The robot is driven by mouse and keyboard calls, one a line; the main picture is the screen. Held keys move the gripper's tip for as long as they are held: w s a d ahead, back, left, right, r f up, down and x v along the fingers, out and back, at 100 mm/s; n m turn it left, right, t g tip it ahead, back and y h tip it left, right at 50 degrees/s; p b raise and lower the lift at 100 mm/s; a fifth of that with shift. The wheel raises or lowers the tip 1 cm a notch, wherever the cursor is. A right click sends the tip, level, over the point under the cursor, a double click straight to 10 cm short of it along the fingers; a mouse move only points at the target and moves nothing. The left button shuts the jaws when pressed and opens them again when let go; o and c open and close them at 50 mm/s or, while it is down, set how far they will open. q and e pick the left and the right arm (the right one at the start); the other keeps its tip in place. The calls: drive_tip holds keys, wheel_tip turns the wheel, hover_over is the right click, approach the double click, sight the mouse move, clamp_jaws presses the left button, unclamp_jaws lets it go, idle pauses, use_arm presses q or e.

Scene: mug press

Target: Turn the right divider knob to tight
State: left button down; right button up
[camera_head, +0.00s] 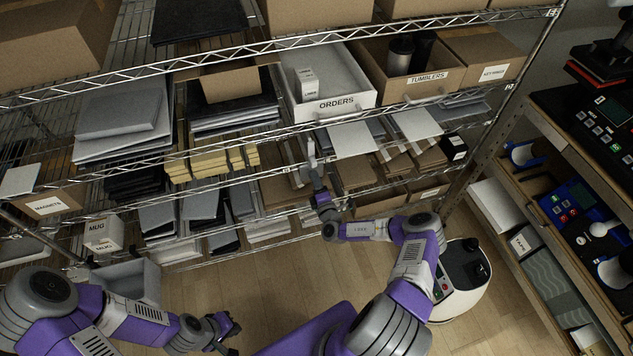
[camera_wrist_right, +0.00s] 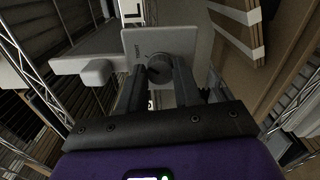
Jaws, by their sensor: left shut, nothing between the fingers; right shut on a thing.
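The right divider knob (camera_wrist_right: 158,66) is a dark round knob on a light grey plate (camera_wrist_right: 135,43) in the right wrist view. Small marking on the plate is too small to read. My right gripper (camera_wrist_right: 161,80) is shut on the knob, one finger on each side of it. In the head view my right gripper (camera_head: 312,170) reaches the shelf front below the ORDERS bin, at a small pale upright piece (camera_head: 311,146); the knob itself is hidden there. My left gripper (camera_head: 232,328) is shut and empty, low over the floor at the bottom.
The wire shelf carries the ORDERS bin (camera_head: 334,108), the TUMBLERS box (camera_head: 428,84) and flat stacks around my right gripper. A MUG box (camera_head: 103,232) and a grey bin (camera_head: 128,278) are at lower left. A white round machine (camera_head: 462,290) stands on the floor at right.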

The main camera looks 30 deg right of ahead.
idle(0.4)
drive_tip(key=o, duration=1)
drive_tip(key=shift+o, duration=0.2)
drive_tip(key=shift+s, duration=0.1)
drive_tip(key=p+v, duration=0.1)
drive_tip(key=v, duration=0.6)
drive_tip(key=shift+s, duration=0.2)
